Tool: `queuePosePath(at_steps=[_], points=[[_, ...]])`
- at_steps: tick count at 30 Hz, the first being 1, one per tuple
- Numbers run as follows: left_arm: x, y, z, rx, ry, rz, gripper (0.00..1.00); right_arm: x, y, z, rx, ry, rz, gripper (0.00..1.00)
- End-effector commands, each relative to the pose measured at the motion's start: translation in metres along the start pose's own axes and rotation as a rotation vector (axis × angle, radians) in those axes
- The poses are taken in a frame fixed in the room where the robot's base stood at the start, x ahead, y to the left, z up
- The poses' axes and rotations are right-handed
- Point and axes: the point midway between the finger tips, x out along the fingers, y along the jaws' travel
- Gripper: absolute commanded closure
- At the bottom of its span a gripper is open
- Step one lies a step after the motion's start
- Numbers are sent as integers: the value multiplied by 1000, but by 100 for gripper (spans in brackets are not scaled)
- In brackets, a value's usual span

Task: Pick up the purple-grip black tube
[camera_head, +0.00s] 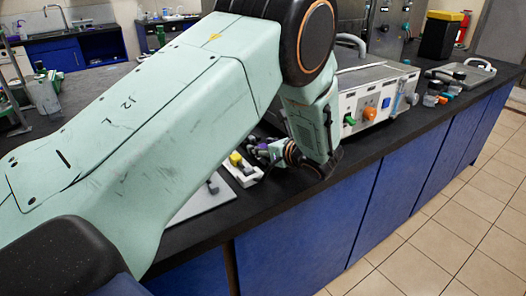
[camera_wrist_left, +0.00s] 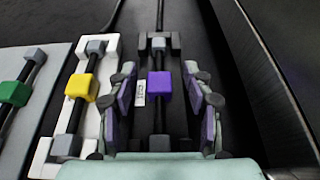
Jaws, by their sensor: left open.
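The purple-grip black tube (camera_wrist_left: 159,86) lies lengthwise in a dark holder in the left wrist view, with a grey cap at its far end. A small white label (camera_wrist_left: 140,92) is beside the grip. My left gripper (camera_wrist_left: 160,100) is open, with one finger on each side of the purple grip. Dark gaps show between the fingers and the grip. In the head view my left gripper (camera_head: 262,153) is low over the black counter, and the purple-grip tube cannot be made out clearly. My right gripper is in neither view.
A yellow-grip tube (camera_wrist_left: 80,86) in a white holder (camera_wrist_left: 42,158) lies just left. A green-grip tube (camera_wrist_left: 14,94) is on a grey plate further left. A grey instrument box (camera_head: 372,92) stands right of my gripper on the black counter (camera_head: 395,140). The counter's front edge is close.

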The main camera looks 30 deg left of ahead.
Motion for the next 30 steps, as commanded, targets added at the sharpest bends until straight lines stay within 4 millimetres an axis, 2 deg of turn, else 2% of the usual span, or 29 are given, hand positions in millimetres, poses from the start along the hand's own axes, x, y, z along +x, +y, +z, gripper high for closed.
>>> queuePosePath(at_steps=[8,25,30], points=[[4,0,1,0,0,0,50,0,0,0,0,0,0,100],[4,0,1,1,0,0,98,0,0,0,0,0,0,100],[4,0,1,0,0,0,100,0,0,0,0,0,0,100]])
